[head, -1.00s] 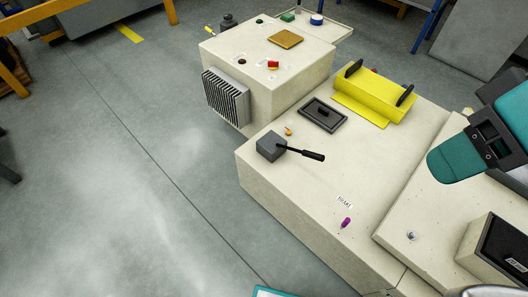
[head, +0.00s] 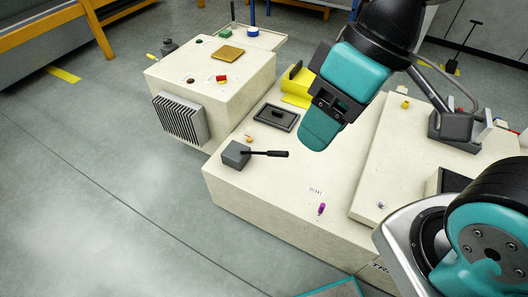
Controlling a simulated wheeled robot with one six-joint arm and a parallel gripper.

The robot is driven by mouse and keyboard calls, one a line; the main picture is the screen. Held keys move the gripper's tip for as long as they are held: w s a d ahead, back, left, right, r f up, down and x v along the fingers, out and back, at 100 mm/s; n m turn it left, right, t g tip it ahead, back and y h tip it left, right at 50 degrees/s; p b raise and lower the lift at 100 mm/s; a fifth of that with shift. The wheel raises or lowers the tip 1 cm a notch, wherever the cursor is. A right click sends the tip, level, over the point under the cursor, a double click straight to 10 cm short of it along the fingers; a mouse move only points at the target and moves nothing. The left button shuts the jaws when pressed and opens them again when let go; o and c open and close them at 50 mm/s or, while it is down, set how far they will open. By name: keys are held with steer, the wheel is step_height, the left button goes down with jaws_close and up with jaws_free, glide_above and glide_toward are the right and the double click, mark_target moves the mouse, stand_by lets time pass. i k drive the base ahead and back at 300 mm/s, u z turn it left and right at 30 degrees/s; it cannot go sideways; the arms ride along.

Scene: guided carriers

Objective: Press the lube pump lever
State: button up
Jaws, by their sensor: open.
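A grey box with a black-handled lever (head: 265,153) stands on the front part of the cream machine top (head: 240,190); its lever points right. A dark pump-like body (head: 168,46) with a yellow-tipped lever (head: 153,57) sits at the machine's far left end. I cannot read a label that tells which is the lube pump. My gripper (head: 321,135), teal and black, hangs over the machine top, up and right of the black lever in the picture. It appears apart from both levers and holds nothing visible. It hides part of the yellow cover.
Close to the black lever lie a black hatch with a handle (head: 276,117) and a small orange knob (head: 249,138). A purple knob (head: 321,209) stands near a label. A finned grey block (head: 181,118) juts from the machine side. The floor at left is clear.

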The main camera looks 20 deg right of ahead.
mark_target(283, 154)
steer(key=k, duration=0.65)
steer(key=u, duration=0.6)
steer(key=i, duration=1.05)
steer(key=z, duration=0.6)
